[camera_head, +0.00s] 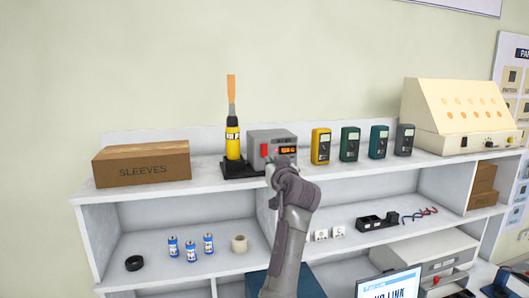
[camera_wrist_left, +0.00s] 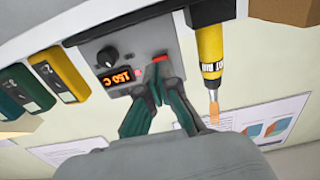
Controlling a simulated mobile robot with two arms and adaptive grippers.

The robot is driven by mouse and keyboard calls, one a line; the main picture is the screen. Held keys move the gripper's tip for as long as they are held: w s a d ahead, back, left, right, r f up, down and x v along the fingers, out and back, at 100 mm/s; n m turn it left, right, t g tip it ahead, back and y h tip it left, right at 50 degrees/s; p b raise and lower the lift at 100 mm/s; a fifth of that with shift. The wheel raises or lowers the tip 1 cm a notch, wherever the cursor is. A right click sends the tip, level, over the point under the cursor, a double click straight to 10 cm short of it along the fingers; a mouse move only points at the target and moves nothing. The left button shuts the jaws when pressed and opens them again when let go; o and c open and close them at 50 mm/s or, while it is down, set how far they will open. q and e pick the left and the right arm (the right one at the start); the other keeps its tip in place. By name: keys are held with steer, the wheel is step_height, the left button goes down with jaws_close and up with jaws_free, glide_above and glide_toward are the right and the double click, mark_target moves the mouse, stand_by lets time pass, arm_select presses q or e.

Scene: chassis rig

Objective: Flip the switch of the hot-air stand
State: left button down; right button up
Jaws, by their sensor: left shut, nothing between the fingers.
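The hot-air stand is a grey box (camera_head: 262,137) on the top shelf, with a lit orange display (camera_head: 288,150) and a red switch (camera_head: 264,150) on its front. A yellow and black hot-air tool (camera_head: 232,138) stands upright beside it, orange at its tip. My left gripper (camera_head: 279,165) is in front of the box, below the display. In the left wrist view, turned over, my left gripper (camera_wrist_left: 157,76) is shut and empty, its fingertips close to the red switch (camera_wrist_left: 160,59). I cannot tell whether they touch it. The display there (camera_wrist_left: 120,76) reads about 150 C.
A sleeves carton (camera_head: 142,164) stands left on the top shelf. Several handheld meters (camera_head: 321,146) stand right of the box, then a cream panel unit (camera_head: 460,115). The lower shelf holds blue cans (camera_head: 191,251) and small parts. Wall is behind.

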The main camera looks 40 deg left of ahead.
arm_select(q)
steer(key=shift+w+a, duration=0.35)
steer(key=shift+a, duration=0.05)
steer(key=shift+b+x, duration=0.35)
steer(key=shift+x, duration=1.05)
steer(key=shift+s, duration=0.1)
steer(key=b+v, duration=0.1)
steer(key=v, duration=0.7)
stand_by(0.4)
stand_by(0.4)
